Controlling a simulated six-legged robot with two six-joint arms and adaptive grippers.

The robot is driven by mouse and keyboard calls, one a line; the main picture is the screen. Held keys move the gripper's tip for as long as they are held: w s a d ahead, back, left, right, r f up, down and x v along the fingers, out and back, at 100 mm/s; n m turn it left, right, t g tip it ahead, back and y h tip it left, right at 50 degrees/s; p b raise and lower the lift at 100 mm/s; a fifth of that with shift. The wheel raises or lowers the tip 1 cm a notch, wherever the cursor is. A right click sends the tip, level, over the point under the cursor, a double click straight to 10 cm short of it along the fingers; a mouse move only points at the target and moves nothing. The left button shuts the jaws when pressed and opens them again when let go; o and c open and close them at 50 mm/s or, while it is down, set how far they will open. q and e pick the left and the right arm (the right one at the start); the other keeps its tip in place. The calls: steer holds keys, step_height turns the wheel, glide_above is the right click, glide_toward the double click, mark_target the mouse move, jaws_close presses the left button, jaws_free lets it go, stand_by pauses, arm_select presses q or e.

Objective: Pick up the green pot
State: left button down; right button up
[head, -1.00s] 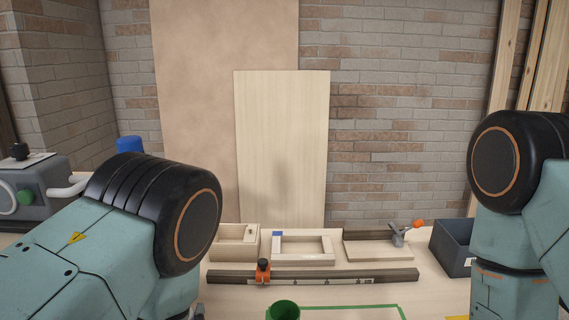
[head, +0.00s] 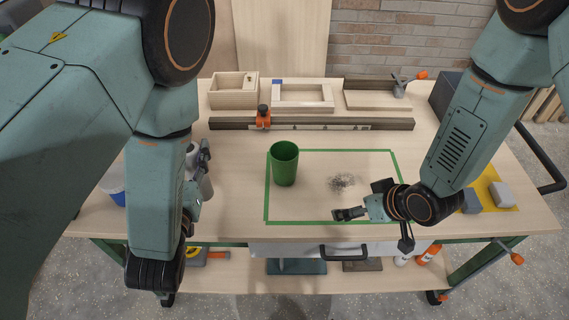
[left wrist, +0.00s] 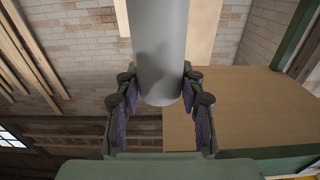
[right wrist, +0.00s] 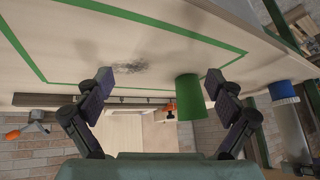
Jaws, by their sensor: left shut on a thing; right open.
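The green pot (head: 285,165) stands upright on the workbench, inside the left part of a green-taped rectangle (head: 335,222). It also shows in the right wrist view (right wrist: 190,98), nearer the right finger. My right gripper (head: 345,213) is open and empty, low over the front of the rectangle, right of the pot and apart from it. Its spread fingers show in the right wrist view (right wrist: 160,84). My left gripper (head: 203,160), left of the pot, is shut on a grey cylinder (left wrist: 160,50). My left arm partly hides that cylinder in the head view.
A dark pile of bits (head: 342,182) lies inside the rectangle. A rail with an orange clamp (head: 263,116) and wooden trays (head: 234,100) lie behind. A blue-and-white container (right wrist: 284,92) stands at the left. Grey blocks (head: 502,194) lie on a yellow sheet at the right.

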steer(key=w+a+r+n+t+y, duration=0.1)
steer(key=w+a+r+n+y, duration=0.15)
steer(key=w, duration=0.35)
steer(key=n+y, duration=0.3)
steer(key=n, duration=0.1)
glide_toward(295, 160)
steer(key=x, duration=0.6)
steer(key=shift+a+f, duration=0.2)
steer(key=shift+a, duration=0.05)
steer(key=shift+w+a+f, duration=0.5)
steer(key=shift+w, duration=0.1)
steer(key=shift+w+x, duration=0.25)
steer(key=shift+x, duration=1.9)
steer(key=shift+r, duration=0.15)
steer(key=shift+d, duration=0.1)
